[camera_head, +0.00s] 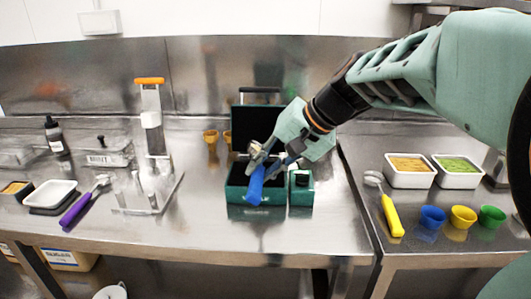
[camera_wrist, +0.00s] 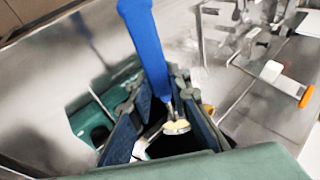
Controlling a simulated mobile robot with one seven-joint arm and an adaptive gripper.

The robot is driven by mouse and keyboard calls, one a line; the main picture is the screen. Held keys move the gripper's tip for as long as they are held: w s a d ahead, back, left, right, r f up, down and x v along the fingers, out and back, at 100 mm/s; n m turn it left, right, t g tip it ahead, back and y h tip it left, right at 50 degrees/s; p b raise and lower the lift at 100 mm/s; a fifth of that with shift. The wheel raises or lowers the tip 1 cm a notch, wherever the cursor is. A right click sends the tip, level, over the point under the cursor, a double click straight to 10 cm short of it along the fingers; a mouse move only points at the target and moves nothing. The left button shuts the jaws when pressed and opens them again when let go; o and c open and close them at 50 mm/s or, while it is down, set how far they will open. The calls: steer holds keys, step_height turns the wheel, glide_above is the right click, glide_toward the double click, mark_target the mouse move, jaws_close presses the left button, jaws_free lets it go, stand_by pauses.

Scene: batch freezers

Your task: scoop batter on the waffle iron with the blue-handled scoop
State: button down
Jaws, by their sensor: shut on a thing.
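My gripper (camera_head: 270,158) is shut on the blue-handled scoop (camera_head: 255,186). The blue handle sticks out toward the front and tilts downward. In the wrist view the scoop (camera_wrist: 146,45) passes between my gripper's fingers (camera_wrist: 160,108), and its metal bowl holds something pale yellow. The dark green waffle iron (camera_head: 237,195) stands on the steel table with its lid (camera_head: 247,122) raised. My gripper is over the iron and hides part of its inside. I cannot tell whether the scoop touches it.
On the right table are white tubs of yellow batter (camera_head: 409,178) and green batter (camera_head: 459,180), a yellow-handled scoop (camera_head: 391,215) and small coloured cups (camera_head: 462,217). At left are a purple-handled scoop (camera_head: 76,210) and a clear stand (camera_head: 150,195). The table front is clear.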

steer(key=f+y+b, duration=0.1)
steer(key=y+b, duration=0.1)
steer(key=b, duration=0.3)
steer(key=d+m+y+b, duration=0.1)
steer(key=y+b, duration=0.2)
steer(key=b, duration=0.3)
steer(key=f+t+y+b, duration=0.1)
steer(key=y+b, duration=0.1)
steer(key=b, duration=0.4)
steer(key=shift+d+f+m+y, duration=0.25)
steer(key=shift+f+m+y, duration=0.05)
steer(key=shift+y, duration=0.1)
steer(key=shift+r+y, duration=0.15)
steer(key=shift+y, duration=0.15)
steer(key=shift+d+r+p, duration=0.1)
steer(key=shift+r+p, duration=0.2)
steer(key=shift+p, duration=1)
steer(key=shift+f+p, duration=0.15)
steer(key=shift+p, duration=0.7)
